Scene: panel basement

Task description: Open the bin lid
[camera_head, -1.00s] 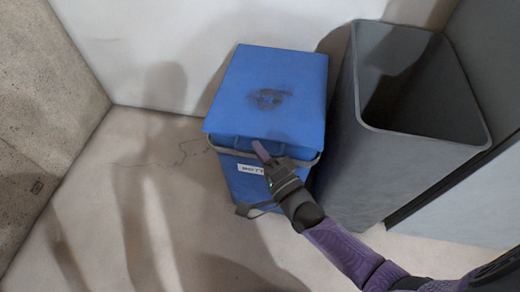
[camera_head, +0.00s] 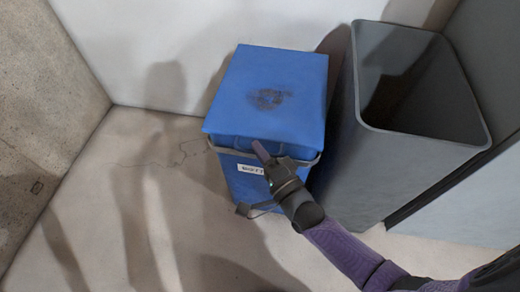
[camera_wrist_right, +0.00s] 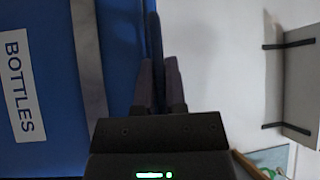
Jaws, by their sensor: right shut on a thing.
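The blue bin (camera_head: 240,182) stands on the floor against the back wall. Its lid (camera_head: 262,95) has a dark worn patch on top and looks closed. A white label (camera_head: 252,169) is on the front and reads BOTTLES in the right wrist view (camera_wrist_right: 19,87). My right gripper (camera_head: 262,152) is at the front edge of the lid, shut on the lid's front lip. The right wrist view shows its fingers (camera_wrist_right: 160,82) closed around a thin blue part beside the bin. My left gripper is not in view.
A tall grey open bin (camera_head: 352,150) stands close on the right of the blue bin. A grey strap (camera_head: 232,152) runs around the blue bin below the lid. The floor (camera_head: 110,210) to the left is free. A rough wall (camera_head: 40,130) bounds the left.

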